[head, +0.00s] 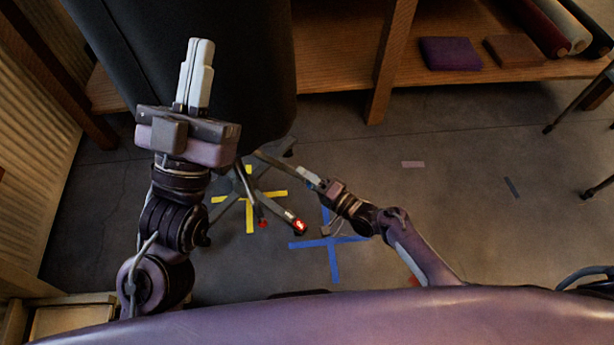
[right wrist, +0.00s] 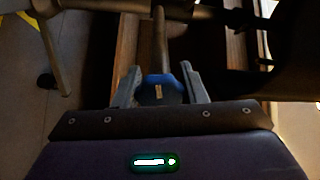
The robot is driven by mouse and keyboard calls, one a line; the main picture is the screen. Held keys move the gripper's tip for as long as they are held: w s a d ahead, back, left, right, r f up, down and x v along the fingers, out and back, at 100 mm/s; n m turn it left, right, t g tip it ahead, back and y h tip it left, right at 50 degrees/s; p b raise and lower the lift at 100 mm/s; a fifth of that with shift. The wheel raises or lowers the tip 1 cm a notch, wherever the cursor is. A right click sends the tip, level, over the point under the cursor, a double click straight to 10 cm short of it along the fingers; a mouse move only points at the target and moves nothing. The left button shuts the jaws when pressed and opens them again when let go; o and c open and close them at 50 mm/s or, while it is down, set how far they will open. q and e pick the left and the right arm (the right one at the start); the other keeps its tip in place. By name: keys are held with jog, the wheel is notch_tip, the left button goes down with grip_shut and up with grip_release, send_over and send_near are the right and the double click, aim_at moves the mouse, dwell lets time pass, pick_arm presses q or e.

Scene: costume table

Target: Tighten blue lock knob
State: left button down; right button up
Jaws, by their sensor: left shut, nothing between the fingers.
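In the head view my right gripper (head: 312,180) reaches low beside the dark stand base, and the knob cannot be made out there. My left gripper (head: 198,62) is shut and empty, raised in front of the large dark form (head: 262,75).
Stand legs spread over yellow floor tape (head: 249,215), one with a red-lit tip (head: 299,226). A blue tape cross (head: 331,245) lies to their right. A wooden shelf (head: 440,82) with a purple folded cloth (head: 450,53) and fabric rolls stands behind. Floor at right is mostly clear.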

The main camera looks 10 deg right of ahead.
jog(key=o, duration=0.4)
pick_arm(q)
jog(key=w+d+f+g+y+p, duration=0.2)
jog(key=f+g, duration=0.5)
jog(key=f, duration=0.6)
jog(key=shift+w+y, duration=0.4)
jog(key=shift+w, duration=0.25)
pick_arm(e)
jog(key=shift+v, duration=3.9)
pick_arm(q)
jog(key=shift+f, duration=0.1)
